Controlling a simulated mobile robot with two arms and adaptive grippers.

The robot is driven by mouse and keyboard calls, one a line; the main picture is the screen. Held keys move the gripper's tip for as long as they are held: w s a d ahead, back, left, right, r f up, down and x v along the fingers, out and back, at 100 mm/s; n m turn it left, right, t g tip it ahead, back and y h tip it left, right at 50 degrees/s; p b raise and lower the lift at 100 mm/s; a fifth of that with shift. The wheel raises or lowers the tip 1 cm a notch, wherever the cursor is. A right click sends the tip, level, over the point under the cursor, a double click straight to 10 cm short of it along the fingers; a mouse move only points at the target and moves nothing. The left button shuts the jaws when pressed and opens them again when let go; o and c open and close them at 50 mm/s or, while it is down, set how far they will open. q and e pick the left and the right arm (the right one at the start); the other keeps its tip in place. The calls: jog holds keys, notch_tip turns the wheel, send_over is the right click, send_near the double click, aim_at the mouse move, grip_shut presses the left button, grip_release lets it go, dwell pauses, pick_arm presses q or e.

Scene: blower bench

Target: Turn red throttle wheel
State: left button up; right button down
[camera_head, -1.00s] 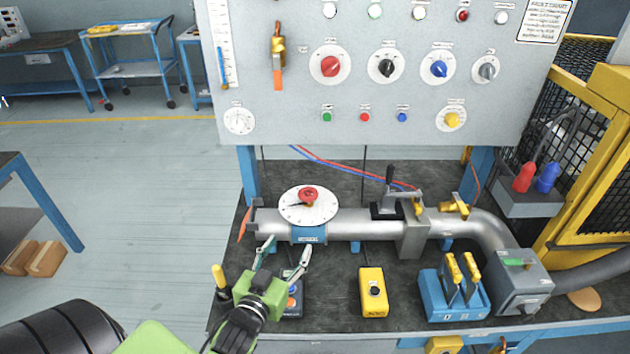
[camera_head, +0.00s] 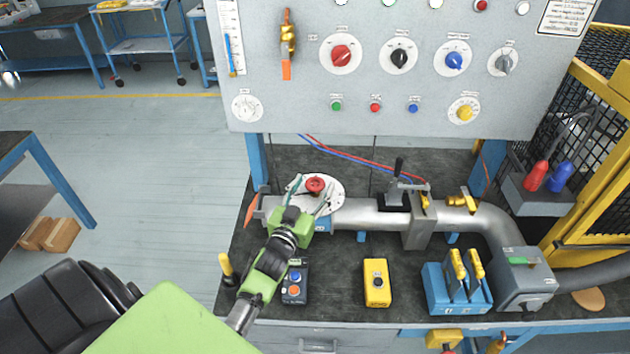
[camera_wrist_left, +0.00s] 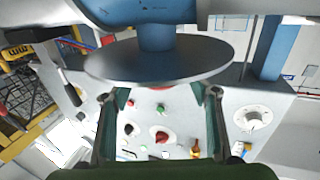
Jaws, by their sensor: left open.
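The red throttle wheel (camera_head: 315,184) sits on a round white dial plate (camera_head: 337,192) over the grey pipe. My left gripper (camera_head: 313,187) is open, its two fingers reaching over the plate on either side of the red wheel. I cannot tell whether they touch it. In the left wrist view, which is upside down, the plate (camera_wrist_left: 160,62) hangs from its blue post and only a sliver of the red wheel (camera_wrist_left: 160,87) shows between the fingers (camera_wrist_left: 162,92). My right gripper is not in view.
The knob panel (camera_head: 375,95) stands behind the bench. A clamp lever (camera_head: 398,167) rises from the pipe to the right. A button box (camera_head: 294,285), a yellow box (camera_head: 377,283) and a blue lever box (camera_head: 456,284) stand in front. A yellow handle (camera_head: 226,264) is at left.

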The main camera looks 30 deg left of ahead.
pick_arm(q)
jog(key=shift+x, duration=0.75)
jog(key=shift+w, duration=0.15)
jog(key=shift+c, duration=0.4)
jog(key=c, duration=1.1)
jog(key=shift+o, duration=0.3)
jog(key=shift+f+n+y+b, duration=0.15)
jog(key=shift+n+y+b, duration=0.25)
jog(key=shift+y, duration=0.1)
jog(key=shift+n+g+y+b, duration=0.4)
jog(key=shift+y+b, duration=0.05)
jog(key=shift+y, duration=0.25)
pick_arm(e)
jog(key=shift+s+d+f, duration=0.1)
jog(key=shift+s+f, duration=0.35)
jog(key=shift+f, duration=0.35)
pick_arm(q)
jog(key=o, duration=1.1)
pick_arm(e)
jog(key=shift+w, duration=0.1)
